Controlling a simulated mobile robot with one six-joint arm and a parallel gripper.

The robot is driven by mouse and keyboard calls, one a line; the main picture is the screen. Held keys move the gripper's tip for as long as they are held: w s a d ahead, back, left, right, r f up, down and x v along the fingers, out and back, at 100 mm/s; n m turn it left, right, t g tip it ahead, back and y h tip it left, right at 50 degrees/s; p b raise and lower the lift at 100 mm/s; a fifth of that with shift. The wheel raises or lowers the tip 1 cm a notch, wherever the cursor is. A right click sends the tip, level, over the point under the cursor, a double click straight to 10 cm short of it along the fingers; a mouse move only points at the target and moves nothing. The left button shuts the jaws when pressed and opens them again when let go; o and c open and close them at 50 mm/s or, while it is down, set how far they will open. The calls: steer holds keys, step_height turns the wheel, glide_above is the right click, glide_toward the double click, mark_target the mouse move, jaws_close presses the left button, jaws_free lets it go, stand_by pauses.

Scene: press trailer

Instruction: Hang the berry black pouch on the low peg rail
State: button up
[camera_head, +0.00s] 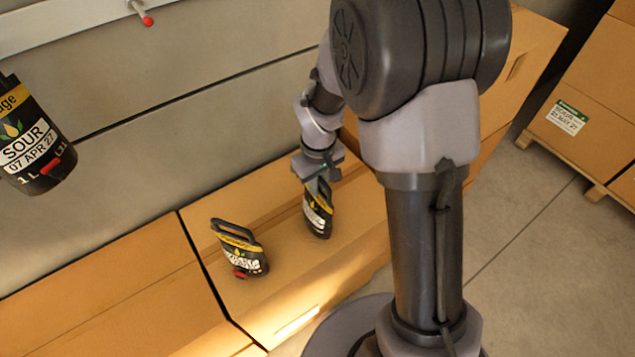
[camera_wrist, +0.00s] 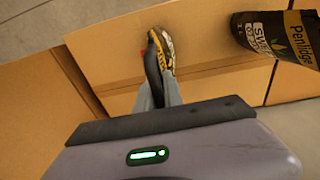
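A black pouch with a yellow band (camera_head: 319,212) is below my gripper (camera_head: 318,180), over the right part of the cardboard box. In the wrist view, the fingers (camera_wrist: 163,92) are close together at the black handle of this pouch (camera_wrist: 167,50) and appear shut on it. Its label is too small to read, so I cannot tell whether it is the berry one or whether its base touches the box. A white rail (camera_head: 60,22) on the wall carries a red-tipped peg (camera_head: 147,20).
A similar pouch (camera_head: 243,256) stands on the box (camera_head: 285,270). A pouch reading "SOUR" (camera_head: 38,145) hangs at the left. The wrist view shows a pouch reading "SWEET" (camera_wrist: 275,38) at the right. Stacked cartons (camera_head: 590,90) stand on a pallet at the right.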

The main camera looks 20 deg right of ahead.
steer(key=o, duration=0.3)
steer(key=shift+o, duration=0.2)
steer(key=r+p, duration=0.1)
steer(key=r, duration=0.3)
steer(key=r+p, duration=0.2)
steer(key=r, duration=0.2)
steer(key=s+r+p, duration=0.1)
steer(key=r, duration=0.3)
steer(key=shift+p, duration=0.4)
step_height(320, 180, up, 4)
steer(key=m, duration=0.1)
glide_above(318, 204)
steer(key=s+a+r+m+t+y, duration=0.1)
steer(key=s+r+m+t, duration=0.1)
steer(key=s+r, duration=0.3)
steer(key=s+a+r+m+t+y, duration=0.1)
steer(key=s+r+m, duration=0.4)
steer(key=s, duration=0.7)
steer(key=shift+a+r+t, duration=0.55)
steer(key=shift+a+t, duration=0.1)
steer(key=shift+t, duration=0.35)
